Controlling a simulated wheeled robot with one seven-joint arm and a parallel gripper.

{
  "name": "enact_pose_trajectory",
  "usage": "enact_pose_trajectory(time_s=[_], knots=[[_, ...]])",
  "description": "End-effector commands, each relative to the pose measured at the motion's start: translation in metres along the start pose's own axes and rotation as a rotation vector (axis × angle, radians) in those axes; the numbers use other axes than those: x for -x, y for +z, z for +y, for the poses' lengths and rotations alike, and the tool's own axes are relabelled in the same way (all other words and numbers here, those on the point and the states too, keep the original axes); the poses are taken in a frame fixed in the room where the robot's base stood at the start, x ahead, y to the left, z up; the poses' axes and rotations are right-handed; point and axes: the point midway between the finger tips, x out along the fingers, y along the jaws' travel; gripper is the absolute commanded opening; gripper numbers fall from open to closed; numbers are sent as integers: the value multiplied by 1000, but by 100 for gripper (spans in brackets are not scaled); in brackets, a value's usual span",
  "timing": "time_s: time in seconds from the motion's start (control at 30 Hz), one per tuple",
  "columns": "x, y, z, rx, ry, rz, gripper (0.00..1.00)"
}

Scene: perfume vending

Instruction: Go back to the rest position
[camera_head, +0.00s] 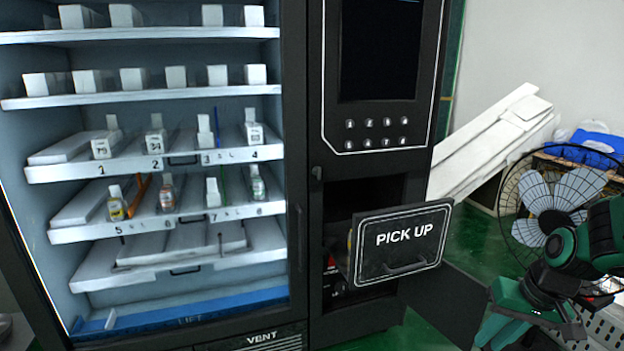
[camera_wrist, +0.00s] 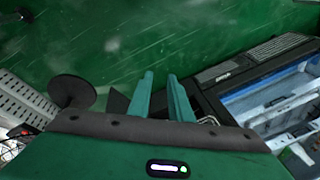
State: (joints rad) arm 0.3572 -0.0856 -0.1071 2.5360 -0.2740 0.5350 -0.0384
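My gripper (camera_head: 492,332) is at the lower right of the head view, to the right of the vending machine (camera_head: 376,170) and apart from it. In the wrist view, its two teal fingers (camera_wrist: 162,88) stand apart with nothing visible between them, above the green floor. The PICK UP door (camera_head: 402,240) has a handle and stands out from the machine's front, with a dark opening (camera_head: 378,192) behind and above it. Small bottles such as a yellowish one (camera_head: 116,204) stand on the shelves behind the glass. The wrist view shows the machine at right (camera_wrist: 265,80).
A round fan (camera_head: 556,205) stands at the right behind my arm. White panels (camera_head: 490,140) lean by the wall, and a blue item (camera_head: 585,148) lies on a box at the far right. Green floor (camera_head: 470,235) shows between the machine and the fan.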

Motion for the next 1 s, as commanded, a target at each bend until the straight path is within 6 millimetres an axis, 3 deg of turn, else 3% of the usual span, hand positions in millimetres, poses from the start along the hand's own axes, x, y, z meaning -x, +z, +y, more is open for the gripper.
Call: enact_pose_trajectory(time_s=[0.1,0.3,0.5,0.67,1.0], knots=[[34,27,20,-44,86,-29,18],[82,81,47,-160,184,-89,18],[110,121,59,-258,220,-132,18],[118,132,64,-287,225,-145,18],[118,132,64,-288,226,-147,18]])
